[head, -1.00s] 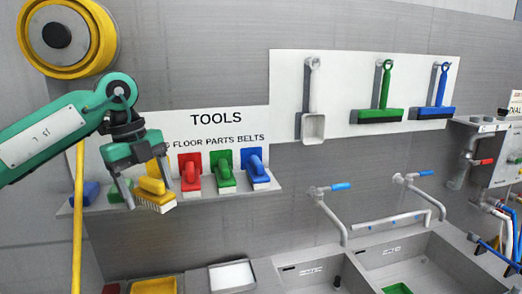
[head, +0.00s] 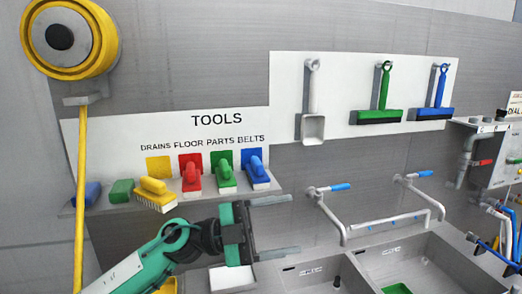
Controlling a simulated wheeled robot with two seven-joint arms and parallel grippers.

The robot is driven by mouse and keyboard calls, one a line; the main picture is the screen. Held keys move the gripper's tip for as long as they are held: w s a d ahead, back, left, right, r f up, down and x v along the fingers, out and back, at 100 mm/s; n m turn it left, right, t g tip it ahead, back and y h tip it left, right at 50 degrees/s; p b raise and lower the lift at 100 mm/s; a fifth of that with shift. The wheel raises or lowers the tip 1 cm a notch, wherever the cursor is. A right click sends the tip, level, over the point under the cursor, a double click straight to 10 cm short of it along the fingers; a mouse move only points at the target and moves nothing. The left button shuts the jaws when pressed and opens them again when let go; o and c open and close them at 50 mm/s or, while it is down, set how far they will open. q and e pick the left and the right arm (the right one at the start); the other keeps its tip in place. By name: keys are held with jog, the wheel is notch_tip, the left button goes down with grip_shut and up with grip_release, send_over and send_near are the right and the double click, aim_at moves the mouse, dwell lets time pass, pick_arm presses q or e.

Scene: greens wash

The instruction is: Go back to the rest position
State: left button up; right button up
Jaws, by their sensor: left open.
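My left gripper (head: 278,227) is in the head view, below the right end of the tool shelf. Its two fingers point right and are apart, with nothing between them. My green left arm comes in from the bottom left. A yellow brush (head: 155,193) lies tilted at the shelf's front edge, apart from the gripper. My right gripper is not in view.
The shelf (head: 205,193) also holds red (head: 191,176), green (head: 222,174) and blue (head: 255,171) brushes. Sinks (head: 385,262) with taps (head: 328,195) lie at right. Squeegees (head: 383,95) and a scoop (head: 313,110) hang above.

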pick_arm(q)
jog(key=w+a+f+n+t+y, duration=0.3)
jog(key=a+n+t+y, duration=0.15)
jog(key=n+t, duration=0.55)
jog(key=w+a+f+n+t+y, duration=0.25)
jog(key=a+f+n+t, duration=0.2)
jog(key=n+t, duration=0.55)
jog(key=s+a+f+n+g+y, duration=0.2)
jog(key=s+a+f+n+y, duration=0.25)
jog(key=f, duration=0.45)
jog(key=s+a+f+n+g+y, duration=0.1)
jog(key=a+f+n+g+y, duration=0.15)
jog(key=a+f+y, duration=0.5)
jog(key=s+a+f+g+y, duration=0.1)
jog(key=s+a+f+g, duration=0.2)
jog(key=s+f+g, duration=0.55)
jog(key=s+a+f+g+y, duration=0.1)
jog(key=s+a+f+g, duration=0.15)
jog(key=s+f, duration=1)
jog(key=s+f+g+b, duration=0.1)
jog(key=s+f, duration=0.1)
jog(key=f, duration=1.3)
jog(key=s+f+b, duration=0.1)
jog(key=s+f, duration=0.1)
jog(key=f, duration=1.3)
jog(key=s+a+f+g, duration=0.1)
jog(key=s+a+f, duration=0.2)
jog(key=s+f, duration=1.5)
notch_tip(320, 180, down, 2)
jog(key=shift+s+b, duration=0.35)
